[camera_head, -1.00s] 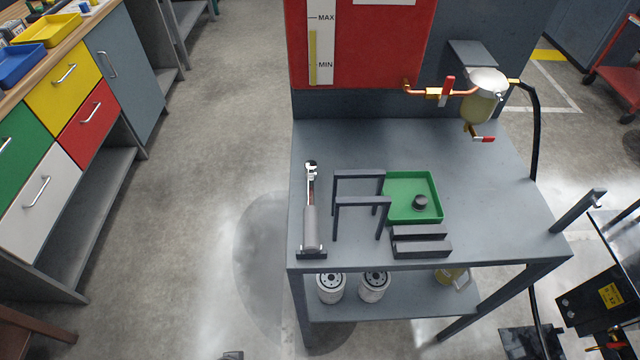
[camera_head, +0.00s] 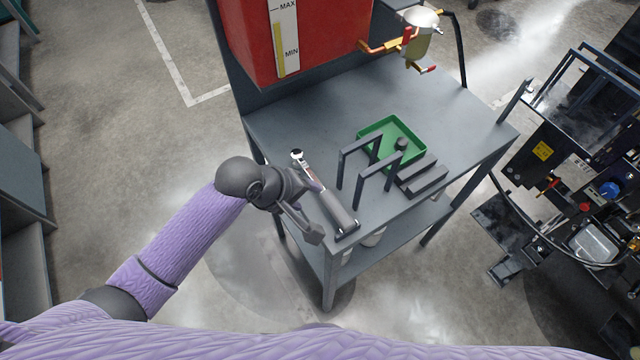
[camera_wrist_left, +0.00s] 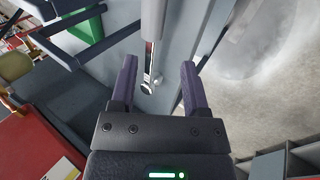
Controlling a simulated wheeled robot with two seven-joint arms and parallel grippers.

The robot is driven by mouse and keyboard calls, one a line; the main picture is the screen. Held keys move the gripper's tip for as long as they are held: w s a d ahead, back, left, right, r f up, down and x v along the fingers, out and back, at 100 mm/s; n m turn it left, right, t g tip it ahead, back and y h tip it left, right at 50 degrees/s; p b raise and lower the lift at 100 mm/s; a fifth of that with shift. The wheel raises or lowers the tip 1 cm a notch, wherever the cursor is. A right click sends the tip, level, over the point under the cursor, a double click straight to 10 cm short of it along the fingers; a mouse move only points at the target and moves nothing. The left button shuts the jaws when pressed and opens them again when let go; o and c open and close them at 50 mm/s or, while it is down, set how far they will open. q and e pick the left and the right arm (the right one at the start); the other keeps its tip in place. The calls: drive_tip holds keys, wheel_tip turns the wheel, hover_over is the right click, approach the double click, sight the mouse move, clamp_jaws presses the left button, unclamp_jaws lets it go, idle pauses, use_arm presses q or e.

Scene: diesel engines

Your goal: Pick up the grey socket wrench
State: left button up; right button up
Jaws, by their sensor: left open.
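The grey socket wrench (camera_head: 335,208) lies near the left edge of the grey table (camera_head: 290,115), with a thick grey handle and a shiny ratchet head. My left gripper (camera_head: 314,208) is open beside and above the wrench, hiding part of its left side in the head view. In the left wrist view, the open left gripper (camera_wrist_left: 159,65) has its two fingers on either side of the wrench (camera_wrist_left: 153,20). The wrench's silver head shows between the fingers there, and nothing is gripped. My right gripper is not in view.
Two dark bar frames (camera_head: 362,165) stand just right of the wrench. A green tray (camera_head: 418,136) holding a small dark round part and dark blocks (camera_head: 424,180) are beyond them. A red tank (camera_head: 330,35) stands at the table's back. A black engine assembly (camera_head: 560,160) is at right.

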sight(325, 199)
use_arm(q)
drive_tip(key=b+x, duration=0.2)
drive_tip(key=x, duration=0.2)
drive_tip(key=b+x, duration=0.3)
drive_tip(key=x, duration=0.1)
drive_tip(key=shift+w+d+r, duration=0.1)
drive_tip(key=shift+w+d, duration=0.05)
drive_tip(key=shift+d, duration=0.25)
drive_tip(key=shift+w+d, duration=0.15)
drive_tip(key=shift+w, duration=0.05)
clamp_jaws()
idle(0.7)
